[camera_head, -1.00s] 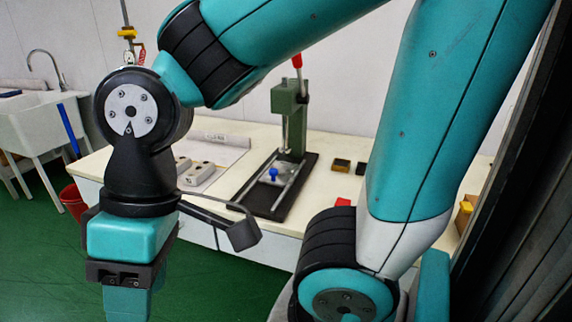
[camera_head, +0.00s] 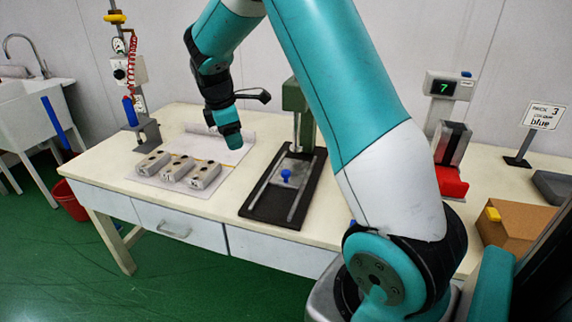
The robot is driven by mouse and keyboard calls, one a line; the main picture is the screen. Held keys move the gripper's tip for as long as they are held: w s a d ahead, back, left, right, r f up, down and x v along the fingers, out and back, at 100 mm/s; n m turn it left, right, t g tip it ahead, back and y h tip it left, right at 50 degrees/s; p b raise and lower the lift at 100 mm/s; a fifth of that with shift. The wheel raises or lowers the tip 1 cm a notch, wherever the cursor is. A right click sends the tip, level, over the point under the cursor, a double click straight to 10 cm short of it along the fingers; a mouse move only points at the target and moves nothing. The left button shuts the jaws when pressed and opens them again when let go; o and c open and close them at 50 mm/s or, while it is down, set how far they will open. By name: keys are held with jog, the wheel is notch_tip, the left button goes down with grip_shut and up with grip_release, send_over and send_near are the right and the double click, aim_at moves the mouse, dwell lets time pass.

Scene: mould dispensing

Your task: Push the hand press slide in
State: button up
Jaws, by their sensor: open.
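The hand press (camera_head: 295,98) is a green column on a black base (camera_head: 262,206), standing on the white table. Its slide (camera_head: 284,179) is a light metal plate with a blue knob (camera_head: 286,175), lying between two rails on the base, in front of the column. My gripper (camera_head: 234,138) is above the table, left of the press and apart from it. It points down and looks empty; its fingertips are too small to make out.
Several grey mould blocks (camera_head: 176,168) lie on a white sheet left of the press. A dispenser stand (camera_head: 146,130) is behind them. At the right are a display with a green 7 (camera_head: 444,87), a red tray (camera_head: 451,182), a cardboard box (camera_head: 515,222) and a sign (camera_head: 543,116).

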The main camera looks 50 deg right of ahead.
jog(key=n+g+h+p, duration=0.1)
jog(key=n+g, duration=0.1)
send_near(285, 172)
jog(key=p+x, duration=0.2)
jog(key=x, duration=0.7)
jog(key=shift+d+f, duration=0.2)
grip_shut()
jog(key=shift+h, duration=0.3)
jog(key=d, duration=0.2)
jog(key=w+d+b, duration=0.1)
jog(key=shift+w+d+f, duration=0.1)
jog(key=shift+w+d, duration=0.05)
jog(key=shift+d, duration=0.25)
jog(key=shift+w, duration=0.1)
grip_release()
jog(key=shift+d, duration=0.15)
